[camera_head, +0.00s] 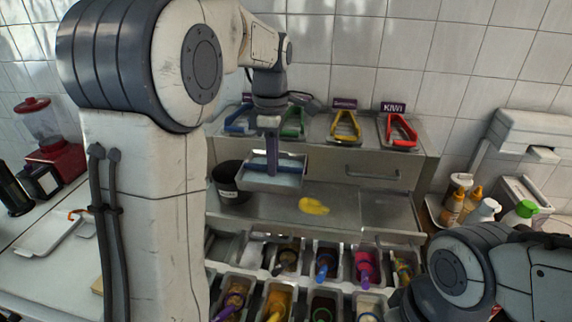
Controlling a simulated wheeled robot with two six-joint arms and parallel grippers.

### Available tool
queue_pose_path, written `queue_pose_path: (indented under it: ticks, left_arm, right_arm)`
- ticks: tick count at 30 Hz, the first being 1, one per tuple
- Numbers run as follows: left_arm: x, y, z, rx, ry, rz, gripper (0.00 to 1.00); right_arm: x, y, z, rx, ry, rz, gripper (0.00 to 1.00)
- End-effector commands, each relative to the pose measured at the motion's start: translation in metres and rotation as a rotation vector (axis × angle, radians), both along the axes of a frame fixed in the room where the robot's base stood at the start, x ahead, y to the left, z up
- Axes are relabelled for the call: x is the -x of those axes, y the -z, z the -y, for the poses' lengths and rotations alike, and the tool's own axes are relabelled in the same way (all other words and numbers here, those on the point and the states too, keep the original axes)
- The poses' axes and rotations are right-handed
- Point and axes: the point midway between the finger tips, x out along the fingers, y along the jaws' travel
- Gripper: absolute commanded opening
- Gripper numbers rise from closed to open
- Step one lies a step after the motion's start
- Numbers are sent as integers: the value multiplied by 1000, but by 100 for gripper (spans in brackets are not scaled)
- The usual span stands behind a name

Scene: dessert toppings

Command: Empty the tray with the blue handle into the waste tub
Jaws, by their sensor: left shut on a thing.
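My left gripper (272,158) is shut on a small grey metal tray (270,182) and holds it above the steel counter. A blue strip, apparently its handle, shows at the jaws; the fingers partly hide it. The tray looks about level, with a pale surface inside; I cannot tell what it holds. A black tub (229,184), likely the waste tub, stands just left of the tray, partly hidden behind my left arm. My right arm comes in at the lower right; its gripper is not in view.
Blue (238,121), green (293,122), yellow (346,127) and red (402,131) handled items lie on the back shelf. A yellow blob (313,206) lies on the counter. Several topping bins (325,262) fill the front. Bottles (484,209) stand at right, a red blender (50,140) at left.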

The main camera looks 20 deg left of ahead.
Motion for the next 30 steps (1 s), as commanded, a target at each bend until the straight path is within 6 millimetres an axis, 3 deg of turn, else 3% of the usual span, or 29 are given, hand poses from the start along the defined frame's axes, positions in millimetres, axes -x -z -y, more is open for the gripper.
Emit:
queue_pose_path:
  ticks: [16, 30]
  left_arm:
    - [9, -10, -52, 0, -3, 2, 0]
    - [11, -12, -63, 0, 0, 2, 0]
  right_arm:
    - [0, -3, 0, 0, -1, 0, 42]
    - [0, -3, 0, 0, -1, 0, 42]
